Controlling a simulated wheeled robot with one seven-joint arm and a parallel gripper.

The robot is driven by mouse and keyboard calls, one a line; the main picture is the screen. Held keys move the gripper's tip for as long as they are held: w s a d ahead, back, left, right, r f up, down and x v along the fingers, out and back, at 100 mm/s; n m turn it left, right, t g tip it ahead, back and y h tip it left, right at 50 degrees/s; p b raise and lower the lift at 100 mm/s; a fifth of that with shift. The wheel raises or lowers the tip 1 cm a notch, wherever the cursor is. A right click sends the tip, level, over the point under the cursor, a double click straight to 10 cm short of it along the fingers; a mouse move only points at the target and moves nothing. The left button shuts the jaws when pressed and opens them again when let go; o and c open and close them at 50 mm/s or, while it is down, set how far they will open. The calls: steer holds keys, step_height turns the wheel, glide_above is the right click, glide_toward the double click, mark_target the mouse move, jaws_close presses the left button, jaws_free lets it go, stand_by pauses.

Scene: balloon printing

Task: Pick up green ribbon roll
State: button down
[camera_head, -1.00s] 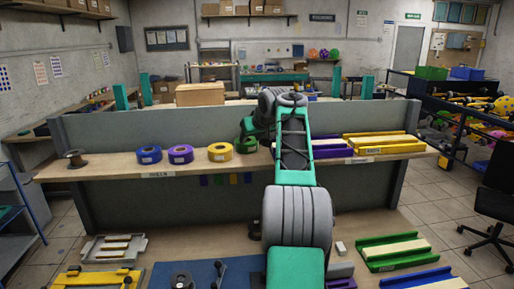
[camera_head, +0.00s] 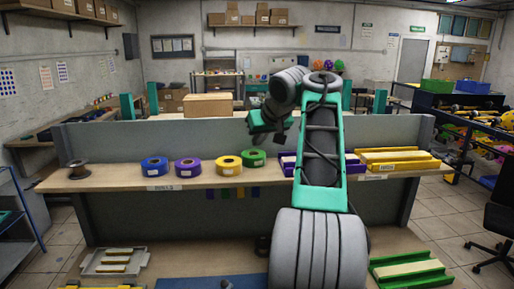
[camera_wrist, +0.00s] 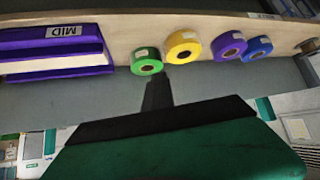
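The green ribbon roll (camera_head: 253,157) sits on the wooden shelf (camera_head: 120,182), at the right end of a row of rolls. In the wrist view, the green roll (camera_wrist: 146,60) is just above and left of my dark fingertips, and the row runs in reverse order. My gripper (camera_wrist: 158,84) is apart from the roll and holds nothing that I can see. In the head view its green body (camera_head: 265,121) hangs above and slightly right of the roll. The fingers show as one narrow dark shape, so their opening is unclear.
Yellow (camera_head: 222,166), purple (camera_head: 188,168) and blue (camera_head: 154,166) rolls stand left of the green one. A purple tray (camera_head: 288,161) is close on its right, with a yellow tray (camera_head: 398,160) farther right. A grey panel (camera_head: 150,140) rises behind the shelf.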

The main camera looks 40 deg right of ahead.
steer(key=s+a+r, duration=0.2)
steer(key=shift+s+a, duration=0.2)
steer(key=shift+s, duration=0.15)
steer(key=c, duration=2.1)
jaws_free()
steer(key=o, duration=1.7)
steer(key=shift+c, duration=0.2)
